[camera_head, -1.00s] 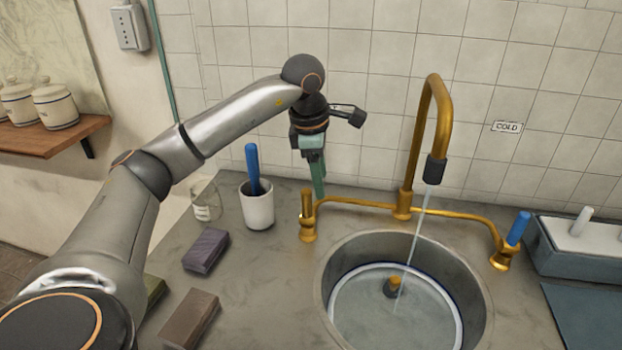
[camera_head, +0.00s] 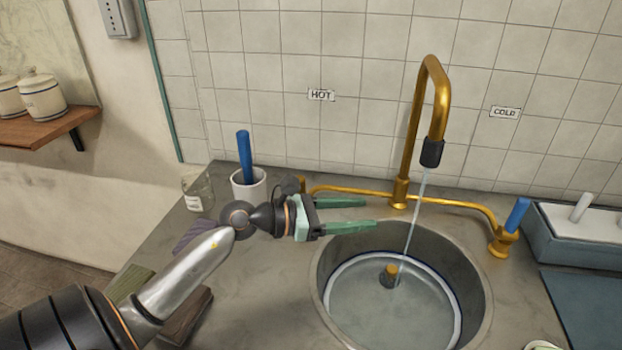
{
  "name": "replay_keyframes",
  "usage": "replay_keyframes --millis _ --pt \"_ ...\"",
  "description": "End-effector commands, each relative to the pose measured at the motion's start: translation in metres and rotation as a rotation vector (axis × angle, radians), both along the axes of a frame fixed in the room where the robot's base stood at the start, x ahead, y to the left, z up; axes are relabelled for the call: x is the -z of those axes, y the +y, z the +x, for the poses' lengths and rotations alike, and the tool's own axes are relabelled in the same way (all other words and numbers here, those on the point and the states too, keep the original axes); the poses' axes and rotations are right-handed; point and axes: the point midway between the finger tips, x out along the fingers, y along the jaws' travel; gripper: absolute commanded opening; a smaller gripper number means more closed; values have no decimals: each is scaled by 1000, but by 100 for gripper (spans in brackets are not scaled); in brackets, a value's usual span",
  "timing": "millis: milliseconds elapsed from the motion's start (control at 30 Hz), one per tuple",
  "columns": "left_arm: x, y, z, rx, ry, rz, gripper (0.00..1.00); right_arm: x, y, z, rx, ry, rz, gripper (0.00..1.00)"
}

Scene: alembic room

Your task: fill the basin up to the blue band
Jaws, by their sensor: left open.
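The round metal basin (camera_head: 449,248) is set in the counter and holds water (camera_head: 372,308). A dark blue band (camera_head: 456,287) with a white stripe runs around its inner wall; the water lies inside this ring. I cannot tell the exact gap between water and band. A thin stream falls from the brass tap (camera_head: 413,110) into the basin, near a dark plug with an orange top (camera_head: 389,276). The cold handle, with a blue grip (camera_head: 517,217), is at the right. My left gripper (camera_head: 370,212) is open, its green fingers pointing right over the basin's back left rim. It hides the left handle. My right gripper is not in view.
A white cup with a blue-handled tool (camera_head: 243,152) and a glass jar (camera_head: 198,190) stand behind my left wrist. Dark blocks lie left of the basin, partly behind my arm. A blue-grey box (camera_head: 578,262) is at the right.

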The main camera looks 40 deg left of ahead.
Motion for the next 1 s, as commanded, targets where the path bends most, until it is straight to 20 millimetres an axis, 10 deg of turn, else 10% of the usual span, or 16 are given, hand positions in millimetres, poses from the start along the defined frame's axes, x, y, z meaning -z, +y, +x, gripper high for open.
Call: replay_keyframes --millis 400,667,1000 --pt "9 136 -75 -489 -125 -31 61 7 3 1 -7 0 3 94" --pt "3 153 -81 -551 -145 -13 61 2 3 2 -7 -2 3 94" --pt "1 149 -31 -549 -146 -16 61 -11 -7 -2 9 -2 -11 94"
